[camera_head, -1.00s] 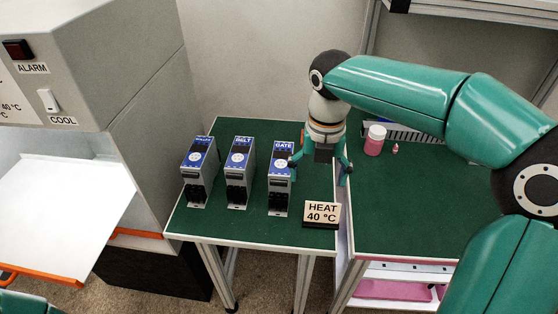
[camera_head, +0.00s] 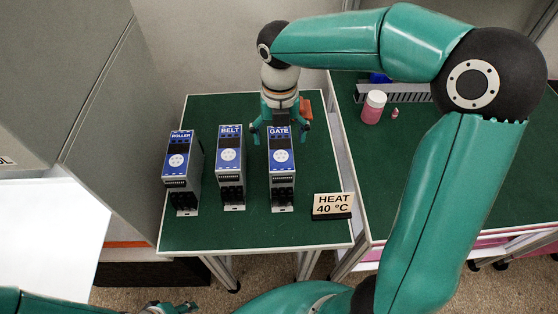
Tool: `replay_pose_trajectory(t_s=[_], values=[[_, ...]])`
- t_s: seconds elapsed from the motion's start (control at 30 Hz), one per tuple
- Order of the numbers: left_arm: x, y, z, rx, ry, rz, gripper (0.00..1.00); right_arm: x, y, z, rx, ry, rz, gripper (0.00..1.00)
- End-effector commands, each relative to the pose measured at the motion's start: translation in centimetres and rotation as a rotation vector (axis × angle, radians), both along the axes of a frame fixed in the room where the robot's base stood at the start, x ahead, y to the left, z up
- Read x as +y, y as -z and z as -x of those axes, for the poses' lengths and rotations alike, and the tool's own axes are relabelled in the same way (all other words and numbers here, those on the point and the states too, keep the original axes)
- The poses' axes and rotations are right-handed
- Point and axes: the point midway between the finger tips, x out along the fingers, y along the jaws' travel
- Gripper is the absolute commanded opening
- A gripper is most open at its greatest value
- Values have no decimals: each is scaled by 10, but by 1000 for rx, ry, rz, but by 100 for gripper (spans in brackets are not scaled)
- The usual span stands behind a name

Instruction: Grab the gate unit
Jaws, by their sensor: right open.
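The gate unit (camera_head: 281,170) is a grey module with a blue "GATE" label and a white round dial. It stands upright at the right end of a row of three on the green table. My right gripper (camera_head: 280,128) is open at the gate unit's top, with one finger to each side of it. I cannot tell whether the fingers touch it. A small part of my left gripper (camera_head: 168,307) shows at the bottom edge; its jaws are mostly cut off.
The belt unit (camera_head: 230,167) stands close left of the gate unit, and the roller unit (camera_head: 182,172) further left. A "HEAT 40 °C" sign (camera_head: 332,205) stands front right. A pink bottle (camera_head: 373,108) is on the right table. The table front is clear.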

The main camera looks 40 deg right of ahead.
Motion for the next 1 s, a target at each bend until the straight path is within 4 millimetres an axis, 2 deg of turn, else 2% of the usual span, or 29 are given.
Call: replay_pose_trajectory(t_s=[0.1,0.2,0.47,0.8,1.0], values=[[0,-1,0,0,0,0,40,0,25,1,4,1,0,90],[0,-1,0,0,0,0,40,0,38,0,2,0,0,90],[0,-3,0,0,0,0,40,1,54,-1,1,-3,-1,90],[0,-10,0,0,0,0,40,-1,97,-5,1,-6,-1,90],[0,-10,0,0,0,0,40,0,101,-5,-2,-6,0,90]])
